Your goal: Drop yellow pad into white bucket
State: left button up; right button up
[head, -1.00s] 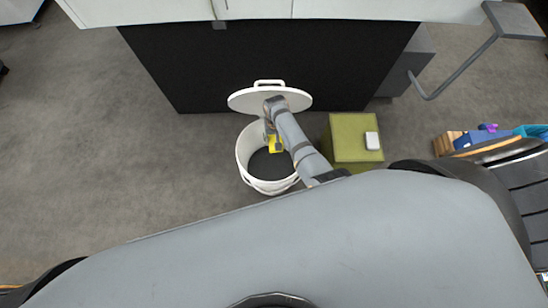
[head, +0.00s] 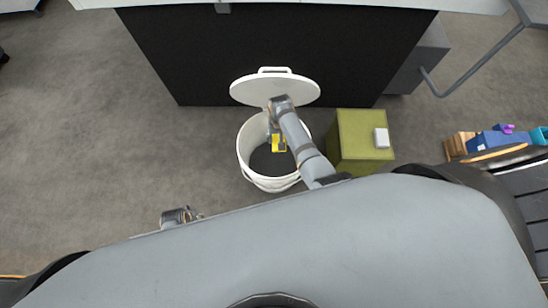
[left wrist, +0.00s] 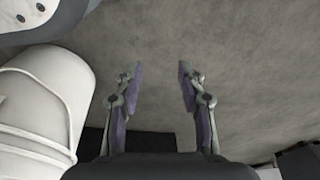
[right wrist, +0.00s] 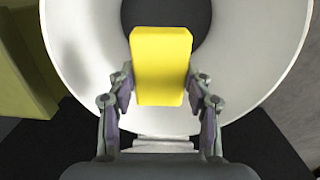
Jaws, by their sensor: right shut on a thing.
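The yellow pad (right wrist: 161,66) is in my right gripper (right wrist: 160,88), which is shut on its sides. In the head view the pad (head: 279,142) is over the mouth of the white bucket (head: 246,165). The right wrist view looks down into the bucket (right wrist: 75,45), with its dark bottom beyond the pad. The right gripper (head: 274,136) is partly hidden by my right arm in the head view. My left gripper (left wrist: 158,85) is open and empty above the grey floor, with the bucket (left wrist: 35,105) to its left in the left wrist view.
A white lid (head: 275,90) with a handle is behind the bucket. An olive-green box (head: 358,155) with a small white block (head: 381,138) on it stands right of the bucket. A black cabinet front (head: 280,45) is behind. The floor (head: 110,150) to the left is clear.

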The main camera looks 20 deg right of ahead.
pick_arm(q)
jog(key=shift+w+d+r, duration=0.15)
jog(key=shift+w+r, duration=0.1)
jog(key=shift+r, duration=0.2)
pick_arm(e)
jog(key=shift+f, duration=0.15)
jog(key=o, duration=1.3)
